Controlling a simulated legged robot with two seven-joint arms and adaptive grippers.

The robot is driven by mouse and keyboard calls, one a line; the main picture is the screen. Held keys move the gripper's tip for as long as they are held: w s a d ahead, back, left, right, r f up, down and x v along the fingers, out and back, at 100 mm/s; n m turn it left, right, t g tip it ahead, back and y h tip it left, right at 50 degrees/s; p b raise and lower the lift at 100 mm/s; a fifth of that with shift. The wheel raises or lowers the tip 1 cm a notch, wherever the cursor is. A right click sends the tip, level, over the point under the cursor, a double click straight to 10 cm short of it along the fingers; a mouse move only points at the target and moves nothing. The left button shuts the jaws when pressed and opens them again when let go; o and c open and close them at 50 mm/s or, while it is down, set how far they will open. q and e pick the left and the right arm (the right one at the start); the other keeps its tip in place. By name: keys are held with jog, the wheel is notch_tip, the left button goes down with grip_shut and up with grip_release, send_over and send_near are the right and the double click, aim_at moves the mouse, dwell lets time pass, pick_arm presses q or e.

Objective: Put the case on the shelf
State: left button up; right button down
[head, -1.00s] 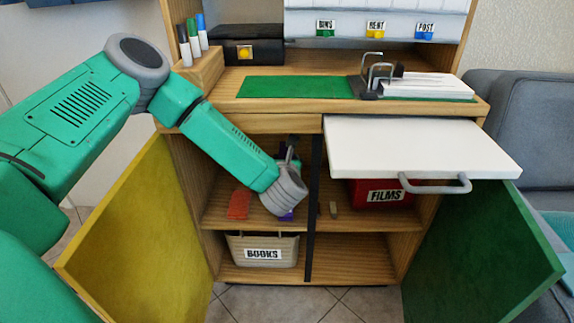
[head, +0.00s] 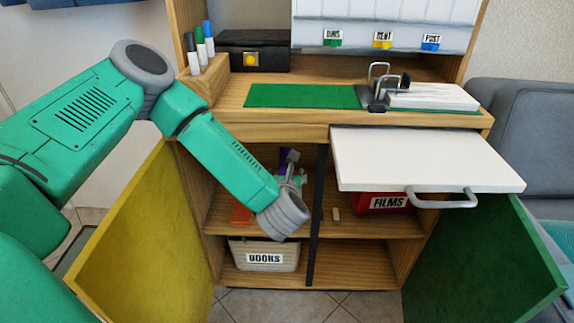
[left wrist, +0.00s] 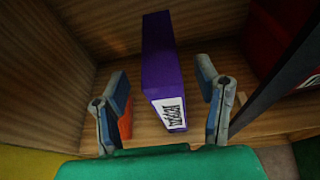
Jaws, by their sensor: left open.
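A purple case with a white label stands in the left cabinet compartment. In the left wrist view the case (left wrist: 160,60) lies between the two fingers of my left gripper (left wrist: 163,88). Gaps show on both sides, so the fingers do not grip it. The label's text is not clearly readable. In the head view only a small purple patch of the case (head: 283,156) shows behind my left gripper (head: 291,168), whose wrist hides the rest. The left gripper is open. The cabinet's middle shelf (head: 385,222) runs through both compartments. My right gripper is not in view.
An orange object (head: 241,215) lies left of the gripper. A BOOKS basket (head: 264,246) stands below and a red FILMS box (head: 372,203) to the right. A dark divider (head: 318,215), a pulled-out white drawer (head: 425,155) and open yellow (head: 140,240) and green (head: 485,255) doors bound the space.

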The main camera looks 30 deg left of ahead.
pick_arm(q)
jog(key=p+v, duration=0.1)
jog(key=v, duration=0.6)
jog(key=shift+d+p, duration=0.25)
jog(key=shift+p, duration=0.15)
jog(key=s+d+f+m+g+h, duration=0.3)
jog(key=s+d+f+m+h, duration=0.7)
jog(key=m, duration=1.3)
jog(key=s+a+f+m+g+y, duration=0.1)
jog(key=s+a+f+m+g, duration=0.2)
jog(key=s+m, duration=0.6)
jog(key=s+a+f+m+g+y, duration=0.1)
jog(key=s+a+f+m+g, duration=0.3)
jog(key=s+m, duration=0.5)
jog(key=shift+s+a+m+g+y, duration=0.2)
jog(key=shift+s+m+g+y, duration=0.15)
jog(key=shift+m+g, duration=0.45)
